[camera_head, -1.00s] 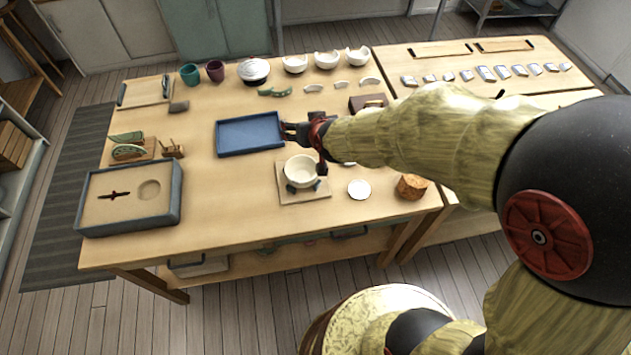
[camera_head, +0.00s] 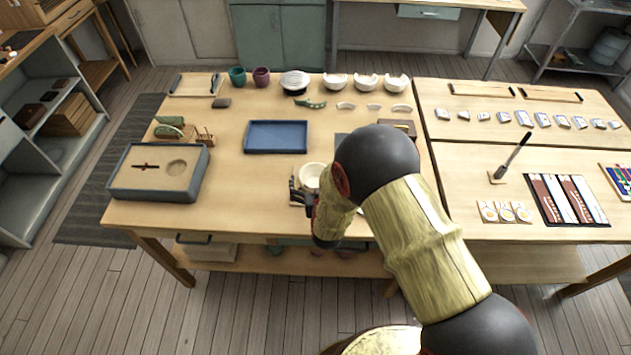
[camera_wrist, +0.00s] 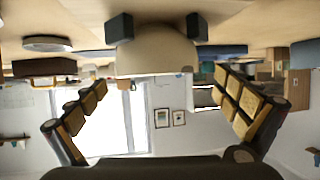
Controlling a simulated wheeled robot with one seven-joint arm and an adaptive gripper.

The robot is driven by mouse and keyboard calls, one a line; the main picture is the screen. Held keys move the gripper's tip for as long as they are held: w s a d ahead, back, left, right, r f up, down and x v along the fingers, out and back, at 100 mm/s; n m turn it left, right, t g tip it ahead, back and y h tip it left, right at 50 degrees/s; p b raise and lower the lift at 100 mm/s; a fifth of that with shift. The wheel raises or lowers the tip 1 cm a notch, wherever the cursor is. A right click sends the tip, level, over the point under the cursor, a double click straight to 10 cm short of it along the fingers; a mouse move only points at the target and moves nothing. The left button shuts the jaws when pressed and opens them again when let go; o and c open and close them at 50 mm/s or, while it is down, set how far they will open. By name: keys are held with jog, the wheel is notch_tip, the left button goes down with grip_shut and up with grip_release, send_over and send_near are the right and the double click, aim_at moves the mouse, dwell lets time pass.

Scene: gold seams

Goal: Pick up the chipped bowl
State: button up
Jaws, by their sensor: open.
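A cream bowl (camera_head: 311,177) sits near the middle front of the table, partly hidden by my arm; I take it as the chipped bowl, but no chip is clear on it. In the wrist view, which is upside down, the bowl (camera_wrist: 155,52) is straight ahead, between dark blocks that support it. My gripper (camera_head: 300,195) is low at the bowl's near left side. In the wrist view my gripper (camera_wrist: 160,82) is open, its fingers spread wide to either side of the bowl, with nothing held.
A blue tray (camera_head: 275,137) lies behind the bowl. A grey-rimmed box (camera_head: 125,190) is at the left. White bowls, some with broken rims (camera_head: 365,82), stand along the back beside teal (camera_head: 237,77) and purple (camera_head: 261,77) cups.

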aim_at(313, 169)
jog(key=x, duration=0.4)
jog(key=shift+w+d+f+b, duration=0.1)
jog(key=shift+d+f+b, duration=0.1)
jog(key=shift+b, duration=0.15)
jog(key=shift+c, duration=0.7)
jog(key=c, duration=0.9)
